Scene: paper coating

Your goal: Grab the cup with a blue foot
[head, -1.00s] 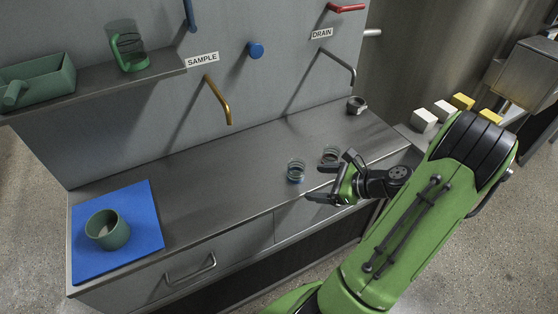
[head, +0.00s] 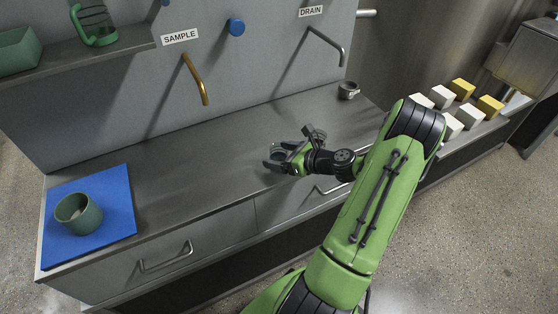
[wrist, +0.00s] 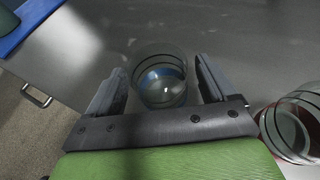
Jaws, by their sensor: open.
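The cup with a blue foot (wrist: 160,74) is a small clear glass with dark rings, and blue shows through it. In the wrist view it stands upright between the two open fingers of my gripper (wrist: 161,82), with small gaps on both sides. In the head view my gripper (head: 284,153) is over the counter, and its fingers mostly hide the cup.
A blue mat (head: 118,207) with a green mug (head: 78,214) lies at the counter's left end. A small grey cup (head: 348,90) stands at the back right. A brass tap (head: 196,80) overhangs the counter (head: 190,160). White and yellow blocks (head: 463,89) lie at right.

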